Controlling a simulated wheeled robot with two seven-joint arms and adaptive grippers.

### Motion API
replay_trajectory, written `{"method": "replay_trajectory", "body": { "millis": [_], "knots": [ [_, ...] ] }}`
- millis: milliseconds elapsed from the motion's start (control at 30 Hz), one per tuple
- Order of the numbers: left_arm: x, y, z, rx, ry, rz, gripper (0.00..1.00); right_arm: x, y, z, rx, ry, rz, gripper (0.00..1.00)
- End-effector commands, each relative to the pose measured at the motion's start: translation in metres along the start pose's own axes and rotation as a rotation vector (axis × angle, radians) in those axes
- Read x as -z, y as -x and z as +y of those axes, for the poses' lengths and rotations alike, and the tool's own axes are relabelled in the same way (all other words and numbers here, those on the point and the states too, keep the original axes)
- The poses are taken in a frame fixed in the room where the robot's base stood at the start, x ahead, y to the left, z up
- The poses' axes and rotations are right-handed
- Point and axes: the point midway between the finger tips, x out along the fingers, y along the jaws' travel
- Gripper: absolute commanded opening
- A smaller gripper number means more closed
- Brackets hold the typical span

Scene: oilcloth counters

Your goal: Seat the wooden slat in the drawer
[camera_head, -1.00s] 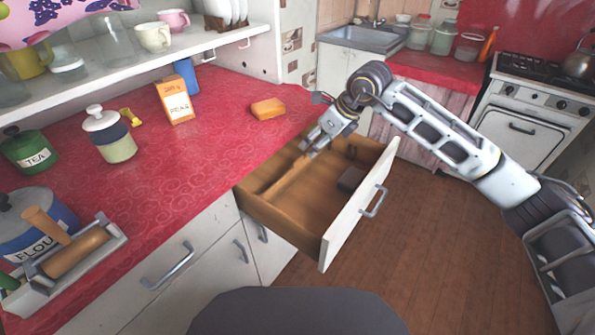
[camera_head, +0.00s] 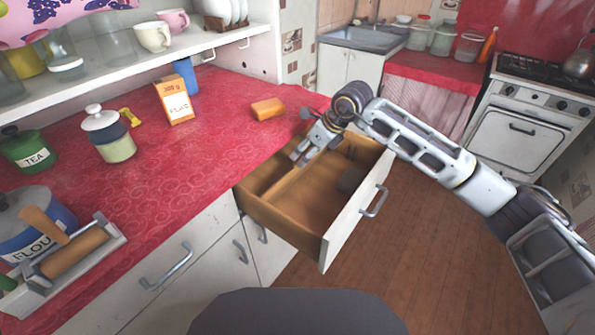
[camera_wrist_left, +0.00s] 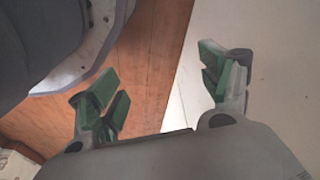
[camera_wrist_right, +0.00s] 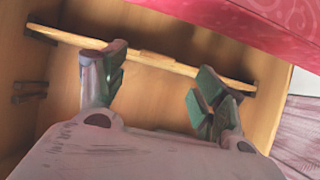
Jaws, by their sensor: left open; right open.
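The open drawer (camera_head: 285,230) sticks out from the counter front. The light wooden slat (camera_wrist_right: 165,62) runs across the inside of the drawer in the right wrist view, with its ends close to dark slotted pieces on the walls. I cannot tell how fully the ends sit in them. The slat (camera_head: 283,187) also shows in the head view as a divider. My right gripper (camera_head: 300,160) is over the drawer; in its wrist view its open fingers (camera_wrist_right: 160,65) overlap the slat and are not closed on it. My left gripper (camera_wrist_left: 165,95) is open and empty, seen only in its wrist view.
The red counter (camera_head: 200,140) holds an orange sponge (camera_head: 268,109), a carton (camera_head: 175,100), jars and a rolling pin tray (camera_head: 65,260). The wooden floor (camera_head: 420,250) beyond the drawer is clear.

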Motion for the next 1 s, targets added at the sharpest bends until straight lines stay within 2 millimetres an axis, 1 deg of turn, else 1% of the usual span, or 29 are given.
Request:
{"method": "replay_trajectory", "body": {
  "millis": [167, 300, 433, 567, 800, 967, 1000],
  "knots": [
    [0.005, 0.002, 0.000, 0.000, -0.001, 0.001, 0.79, 0.000, -0.018, 0.004, -0.002, 0.000, 0.001, 0.70],
    [0.013, 0.010, 0.001, -0.002, -0.001, 0.008, 0.79, -0.001, -0.034, 0.005, -0.001, -0.001, 0.001, 0.70],
    [0.019, 0.017, 0.002, -0.003, -0.001, 0.016, 0.79, -0.002, -0.044, 0.004, -0.001, -0.001, 0.000, 0.70],
    [0.019, 0.019, 0.002, -0.005, -0.001, 0.013, 0.79, -0.002, -0.048, 0.004, -0.001, 0.000, -0.001, 0.70],
    [0.011, 0.016, 0.004, -0.006, -0.001, -0.002, 0.79, -0.002, -0.048, 0.004, 0.000, 0.000, 0.000, 0.70],
    [0.011, 0.016, 0.004, -0.006, -0.001, 0.000, 0.79, -0.001, -0.048, 0.004, 0.000, 0.000, 0.000, 0.70],
    [0.011, 0.016, 0.004, -0.006, -0.001, 0.001, 0.79, -0.001, -0.048, 0.004, 0.000, 0.000, 0.000, 0.67]
  ]
}}
